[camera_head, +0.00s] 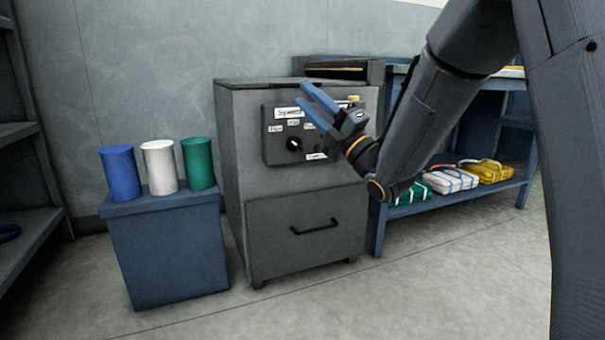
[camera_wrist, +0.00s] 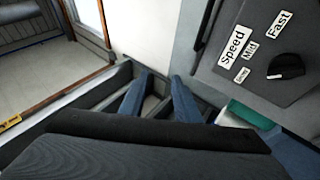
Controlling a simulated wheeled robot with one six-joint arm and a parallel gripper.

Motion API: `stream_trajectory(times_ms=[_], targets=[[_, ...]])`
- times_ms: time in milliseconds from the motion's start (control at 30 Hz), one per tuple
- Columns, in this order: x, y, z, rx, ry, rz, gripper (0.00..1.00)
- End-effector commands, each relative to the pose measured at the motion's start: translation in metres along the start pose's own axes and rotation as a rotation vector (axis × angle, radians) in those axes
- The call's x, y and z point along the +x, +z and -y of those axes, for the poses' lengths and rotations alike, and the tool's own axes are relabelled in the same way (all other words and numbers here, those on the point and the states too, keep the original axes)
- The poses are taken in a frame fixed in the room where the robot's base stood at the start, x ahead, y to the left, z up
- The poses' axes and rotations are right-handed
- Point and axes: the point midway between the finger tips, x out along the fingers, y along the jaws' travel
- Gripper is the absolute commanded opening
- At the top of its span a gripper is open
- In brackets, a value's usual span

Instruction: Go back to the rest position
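My gripper (camera_head: 305,97) is raised in front of the grey machine cabinet (camera_head: 300,190) in the head view. Its two blue fingers are apart with nothing between them. They overlap the control panel (camera_head: 280,150) in the picture; I cannot tell the exact gap, but no contact shows. In the wrist view the open fingers of my gripper (camera_wrist: 160,76) point at a pale wall area. The panel's black knob (camera_wrist: 286,66) and labels "Speed", "Mid", "Fast" and "Slow" are at the upper right there. The arm hides part of the shelf behind it.
A blue box stand (camera_head: 168,255) carries a blue (camera_head: 121,172), a white (camera_head: 159,167) and a green cylinder (camera_head: 198,162). A drawer with a handle (camera_head: 315,227) is closed. Folded nets (camera_head: 450,180) lie on the blue shelf at right. The floor in front (camera_head: 400,300) is clear.

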Motion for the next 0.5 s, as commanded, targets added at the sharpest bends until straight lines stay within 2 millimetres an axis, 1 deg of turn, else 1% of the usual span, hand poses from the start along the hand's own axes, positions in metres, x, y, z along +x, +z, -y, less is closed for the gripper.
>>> stream_trajectory(times_ms=[200, 367, 500], targets=[[0.013, -0.010, 0.005, 0.089, -0.107, 0.046, 0.29], [0.019, -0.019, 0.014, 0.190, -0.220, 0.106, 0.29], [0.020, -0.033, 0.022, 0.316, -0.352, 0.188, 0.29]])
